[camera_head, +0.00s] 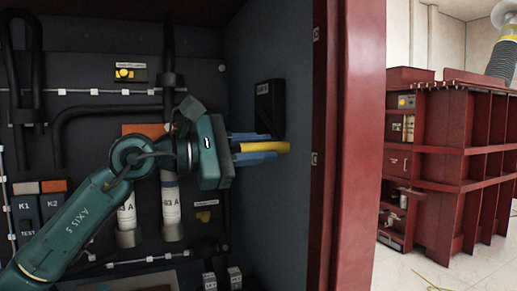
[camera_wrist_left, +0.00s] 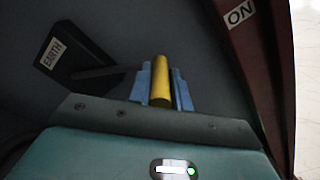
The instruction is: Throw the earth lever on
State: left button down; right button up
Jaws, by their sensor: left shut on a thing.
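The earth lever has a yellow handle (camera_head: 262,147) that points to the right in the head view. The handle also shows in the left wrist view (camera_wrist_left: 161,82), with a dark arm running to a black housing (camera_wrist_left: 81,59) labelled EARTH. The black housing (camera_head: 269,108) sits on the cabinet's side wall in the head view. My left gripper (camera_head: 262,148) is shut on the yellow handle, with a blue finger on each side of it. My right gripper is not in view.
A red cabinet frame edge (camera_head: 347,150) stands close to the right of the handle. Behind my left arm are cables, fuses (camera_head: 171,200) and K1 and K2 relays (camera_head: 25,214) on the back panel. Another red cabinet (camera_head: 455,160) stands further right on open floor.

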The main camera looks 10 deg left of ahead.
pick_arm(q)
jog(key=shift+f, duration=0.2)
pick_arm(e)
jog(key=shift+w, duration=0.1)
pick_arm(q)
jog(key=c, duration=1.3)
grip_release()
jog(key=shift+r, duration=0.1)
jog(key=b+v, duration=0.1)
jog(key=v, duration=1.2)
jog(key=shift+b, duration=0.3)
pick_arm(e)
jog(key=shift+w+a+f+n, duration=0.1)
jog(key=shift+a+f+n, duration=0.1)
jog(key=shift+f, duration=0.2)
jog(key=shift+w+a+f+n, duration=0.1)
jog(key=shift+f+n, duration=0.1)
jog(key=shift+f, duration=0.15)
pick_arm(q)
jog(key=shift+a, duration=0.1)
